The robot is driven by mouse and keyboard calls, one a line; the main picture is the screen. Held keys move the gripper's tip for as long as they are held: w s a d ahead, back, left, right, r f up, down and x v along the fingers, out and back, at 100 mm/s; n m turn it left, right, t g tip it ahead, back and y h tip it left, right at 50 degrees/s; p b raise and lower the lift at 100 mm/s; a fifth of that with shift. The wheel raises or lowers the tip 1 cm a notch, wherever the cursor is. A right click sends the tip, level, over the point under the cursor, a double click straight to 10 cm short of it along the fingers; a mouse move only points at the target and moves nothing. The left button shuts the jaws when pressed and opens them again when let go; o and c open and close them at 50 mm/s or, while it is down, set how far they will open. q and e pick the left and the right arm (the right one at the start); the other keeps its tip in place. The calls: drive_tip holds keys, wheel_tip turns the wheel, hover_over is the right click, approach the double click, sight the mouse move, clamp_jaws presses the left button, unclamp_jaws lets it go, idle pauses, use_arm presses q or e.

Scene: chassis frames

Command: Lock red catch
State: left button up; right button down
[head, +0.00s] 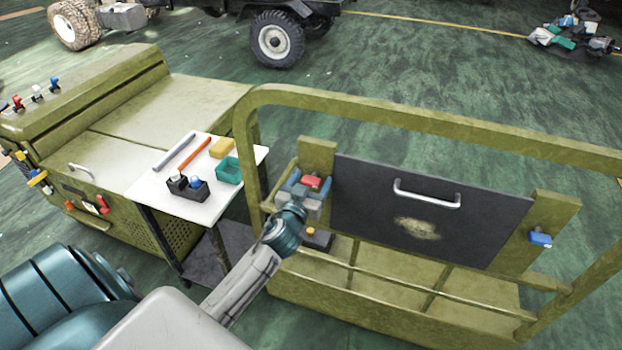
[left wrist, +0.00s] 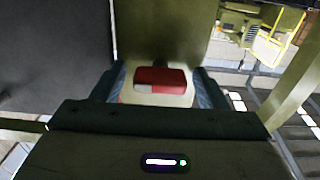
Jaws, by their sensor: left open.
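The red catch (head: 311,182) is at the left end of the dark panel (head: 400,220), by the olive post. It also shows in the left wrist view (left wrist: 160,78), as a red block with a pale part at its lower left. My left gripper (head: 304,190) is open at the catch, with its fingers (left wrist: 160,90) on either side of it. Whether the fingers touch it I cannot tell. The gripper hides the lower part of the catch in the head view. A blue catch (head: 540,238) is at the panel's right end. My right gripper is not in view.
The olive tube frame (head: 420,120) surrounds the panel, which has a metal handle (head: 427,194). A small white table (head: 215,205) with a green tray (head: 229,170) and several tools stands left of it, beside an olive cabinet (head: 150,110). Open green floor lies behind.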

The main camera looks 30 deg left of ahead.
use_arm(q)
drive_tip(key=c, duration=1)
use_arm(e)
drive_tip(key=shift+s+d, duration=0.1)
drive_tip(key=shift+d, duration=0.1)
use_arm(q)
drive_tip(key=m, duration=0.4)
drive_tip(key=shift+m, duration=0.4)
drive_tip(key=m+p, duration=0.1)
drive_tip(key=m, duration=0.3)
drive_tip(key=shift+m, duration=0.3)
drive_tip(key=m+p, duration=0.1)
drive_tip(key=m, duration=0.2)
drive_tip(key=shift+m, duration=0.3)
drive_tip(key=m+p, duration=0.1)
drive_tip(key=m, duration=0.2)
drive_tip(key=shift+d, duration=0.1)
drive_tip(key=shift+f+m+p, duration=0.15)
drive_tip(key=shift+m+p, duration=0.25)
drive_tip(key=shift+m, duration=0.5)
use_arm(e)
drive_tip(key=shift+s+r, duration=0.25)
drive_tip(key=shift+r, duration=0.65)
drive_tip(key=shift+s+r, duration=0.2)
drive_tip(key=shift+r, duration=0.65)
